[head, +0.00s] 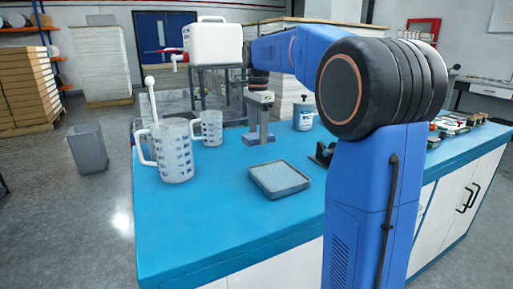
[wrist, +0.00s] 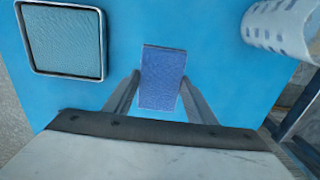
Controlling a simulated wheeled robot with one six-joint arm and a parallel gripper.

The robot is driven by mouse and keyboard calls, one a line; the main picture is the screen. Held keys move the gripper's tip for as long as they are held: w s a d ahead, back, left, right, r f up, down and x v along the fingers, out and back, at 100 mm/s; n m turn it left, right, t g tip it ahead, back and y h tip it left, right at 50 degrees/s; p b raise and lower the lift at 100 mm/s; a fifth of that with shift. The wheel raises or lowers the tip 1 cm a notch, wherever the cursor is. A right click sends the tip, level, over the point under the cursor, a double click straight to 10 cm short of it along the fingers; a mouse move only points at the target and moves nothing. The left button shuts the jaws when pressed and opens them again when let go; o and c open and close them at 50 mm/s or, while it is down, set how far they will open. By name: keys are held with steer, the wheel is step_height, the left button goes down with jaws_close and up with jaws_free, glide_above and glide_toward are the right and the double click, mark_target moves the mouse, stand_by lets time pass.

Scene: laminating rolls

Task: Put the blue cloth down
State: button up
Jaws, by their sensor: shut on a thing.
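My gripper (head: 260,132) points down over the blue bench top (head: 225,225), behind the tray in the head view. It is shut on the blue cloth (wrist: 162,77), a small flat rectangle whose lower part shows between the two fingers in the wrist view. In the head view the cloth (head: 252,140) is a small blue patch at the fingertips, close to the bench colour. I cannot tell whether it touches the bench. The wrist view also shows my gripper (wrist: 161,88) from above, with clear blue bench around the cloth.
A grey-rimmed tray (head: 282,194) with a pale textured inside lies nearer the front. A large measuring jug (head: 175,160) holding a white stick and a smaller jug (head: 211,128) stand left. A tin (head: 303,116) and a black object (head: 323,154) are right. The front left bench is clear.

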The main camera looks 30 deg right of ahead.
mark_target(258, 154)
steer(key=shift+f, duration=2.45)
steer(key=shift+f, duration=0.1)
steer(key=o, duration=1)
steer(key=shift+o, duration=0.2)
step_height(258, 154, up, 12)
steer(key=shift+r, duration=0.15)
